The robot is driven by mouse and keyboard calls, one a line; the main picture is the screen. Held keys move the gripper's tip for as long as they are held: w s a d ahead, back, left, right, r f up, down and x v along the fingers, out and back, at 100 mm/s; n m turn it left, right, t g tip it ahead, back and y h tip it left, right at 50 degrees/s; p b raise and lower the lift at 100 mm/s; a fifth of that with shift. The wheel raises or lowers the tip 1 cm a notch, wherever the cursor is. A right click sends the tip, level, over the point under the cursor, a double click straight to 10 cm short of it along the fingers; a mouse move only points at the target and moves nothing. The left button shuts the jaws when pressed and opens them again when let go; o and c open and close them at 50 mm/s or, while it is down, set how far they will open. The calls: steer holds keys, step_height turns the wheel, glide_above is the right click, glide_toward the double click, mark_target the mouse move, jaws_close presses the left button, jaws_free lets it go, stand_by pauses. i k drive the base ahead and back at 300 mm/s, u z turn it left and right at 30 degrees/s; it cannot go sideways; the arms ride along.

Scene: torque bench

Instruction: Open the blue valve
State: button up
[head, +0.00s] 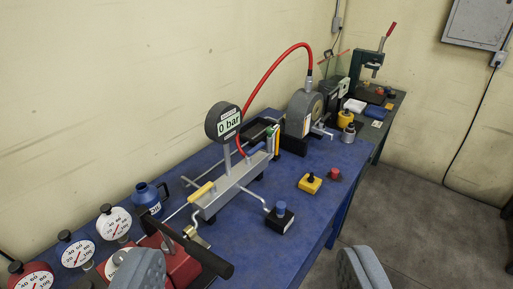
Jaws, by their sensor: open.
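A blue knob (281,207), which looks like the blue valve, stands upright on a black block (279,221) near the front of the blue bench. A thin metal pipe runs from the block to a grey rig with a round gauge (223,122) reading 0 bar. Whether the knob is open or closed cannot be told. My gripper (250,264) is open and empty. Its two grey fingers show at the bottom edge, wide apart. The knob lies beyond them, between them in the picture, and nothing touches it.
A black-handled lever (207,258) on a red base, dial gauges and a blue can (148,197) are at left. A yellow block (310,184) and red knob (334,174) sit right of the valve. A red hose (270,75) arches behind. The blue bench (322,218) is clear around the knob.

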mark_target(248, 157)
steer(key=z, duration=0.6)
steer(key=k, duration=0.75)
steer(key=z, duration=0.9)
steer(key=k, duration=0.6)
steer(key=z, duration=0.4)
steer(key=i, duration=1.15)
steer(key=u, duration=0.5)
steer(key=i, duration=1.3)
steer(key=u, duration=1)
steer(key=i, duration=1.1)
steer(key=u, duration=1.05)
steer(key=i, duration=0.55)
steer(key=u, duration=0.35)
